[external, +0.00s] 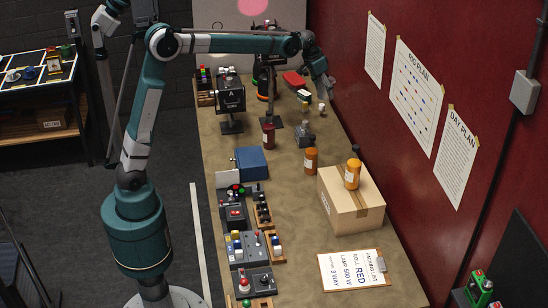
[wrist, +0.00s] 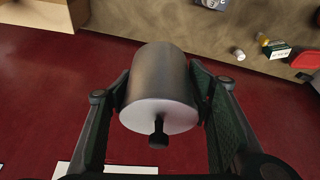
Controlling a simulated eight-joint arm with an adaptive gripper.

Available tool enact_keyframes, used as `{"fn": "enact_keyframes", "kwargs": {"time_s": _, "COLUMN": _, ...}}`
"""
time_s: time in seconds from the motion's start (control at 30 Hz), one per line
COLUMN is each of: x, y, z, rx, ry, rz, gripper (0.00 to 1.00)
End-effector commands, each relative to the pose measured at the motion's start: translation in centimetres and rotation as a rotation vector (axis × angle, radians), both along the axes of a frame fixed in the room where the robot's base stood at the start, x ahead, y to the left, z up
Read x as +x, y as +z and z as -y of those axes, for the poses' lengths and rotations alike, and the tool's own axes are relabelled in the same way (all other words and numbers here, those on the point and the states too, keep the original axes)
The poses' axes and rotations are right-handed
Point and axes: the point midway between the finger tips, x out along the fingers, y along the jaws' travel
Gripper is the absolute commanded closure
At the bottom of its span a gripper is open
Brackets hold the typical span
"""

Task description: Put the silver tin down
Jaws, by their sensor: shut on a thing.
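The silver tin (wrist: 160,75) fills the middle of the wrist view. It is a grey cylinder with a pale end face and a dark knob-like part on that face. My gripper (wrist: 160,98) is shut on it, with one finger on each side. In the external view my gripper (external: 328,84) is up near the red wall, at the far right side of the table. I cannot make out the tin clearly there. Behind the tin in the wrist view is mostly red wall, with the table beyond it at the top.
The long table (external: 290,215) carries a cardboard box (external: 352,212) with an orange bottle (external: 352,174) on top, and another orange bottle (external: 311,161) behind it. A small white-topped item (external: 322,108), a red object (external: 294,79) and a blue box (external: 251,163) also stand there. Bare table lies left of the cardboard box.

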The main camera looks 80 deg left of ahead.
Motion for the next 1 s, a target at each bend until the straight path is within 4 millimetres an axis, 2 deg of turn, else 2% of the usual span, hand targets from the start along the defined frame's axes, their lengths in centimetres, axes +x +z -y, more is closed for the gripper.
{"fn": "enact_keyframes", "kwargs": {"time_s": 0.07, "x": 0.0, "y": -0.1, "z": -0.8, "rx": 0.0, "ry": 0.01, "rz": 0.0, "gripper": 0.77}}
{"fn": "enact_keyframes", "kwargs": {"time_s": 0.37, "x": 0.0, "y": -3.2, "z": -0.5, "rx": 0.0, "ry": 0.008, "rz": 0.0, "gripper": 0.77}}
{"fn": "enact_keyframes", "kwargs": {"time_s": 0.53, "x": 0.0, "y": -6.2, "z": -0.5, "rx": 0.0, "ry": 0.006, "rz": 0.0, "gripper": 0.77}}
{"fn": "enact_keyframes", "kwargs": {"time_s": 0.67, "x": 0.0, "y": -9.4, "z": -0.5, "rx": 0.0, "ry": 0.006, "rz": 0.0, "gripper": 0.77}}
{"fn": "enact_keyframes", "kwargs": {"time_s": 1.0, "x": 0.0, "y": -19.2, "z": -0.5, "rx": 0.0, "ry": 0.006, "rz": 0.0, "gripper": 0.77}}
